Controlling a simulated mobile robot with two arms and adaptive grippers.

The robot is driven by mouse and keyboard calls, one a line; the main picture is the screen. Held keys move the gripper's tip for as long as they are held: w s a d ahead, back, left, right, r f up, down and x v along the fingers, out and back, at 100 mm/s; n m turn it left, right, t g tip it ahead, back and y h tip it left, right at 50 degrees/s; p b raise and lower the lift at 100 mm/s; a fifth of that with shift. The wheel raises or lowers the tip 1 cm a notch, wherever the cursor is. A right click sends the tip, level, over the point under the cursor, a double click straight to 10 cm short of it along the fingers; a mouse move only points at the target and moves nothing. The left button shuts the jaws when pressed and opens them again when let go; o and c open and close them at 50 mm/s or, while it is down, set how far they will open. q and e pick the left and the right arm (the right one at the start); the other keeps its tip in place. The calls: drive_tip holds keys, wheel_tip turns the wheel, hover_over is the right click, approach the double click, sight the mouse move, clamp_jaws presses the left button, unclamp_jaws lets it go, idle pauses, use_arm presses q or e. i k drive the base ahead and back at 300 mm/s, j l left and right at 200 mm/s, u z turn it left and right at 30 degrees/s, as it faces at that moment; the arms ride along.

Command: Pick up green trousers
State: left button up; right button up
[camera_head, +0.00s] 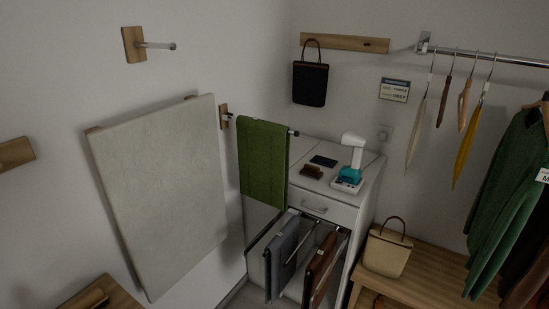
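A green folded garment (263,165), which looks like the green trousers, hangs over a rod that sticks out from the wall near the middle of the view. It hangs straight down in front of the white cabinet's left side. Its top fold lies on the rod, and the rod's dark tip shows just to the right. Neither of my grippers shows in this view, so I cannot tell their state or what they hold.
A white device (351,165) stands on top. Green tops (509,190) hang far right above a bench (428,279).

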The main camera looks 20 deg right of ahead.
sight(263, 146)
drive_tip(key=i+l+z, duration=0.25)
drive_tip(key=i+l, duration=0.25)
drive_tip(key=i+l+z, duration=0.25)
drive_tip(key=i+l, duration=0.3)
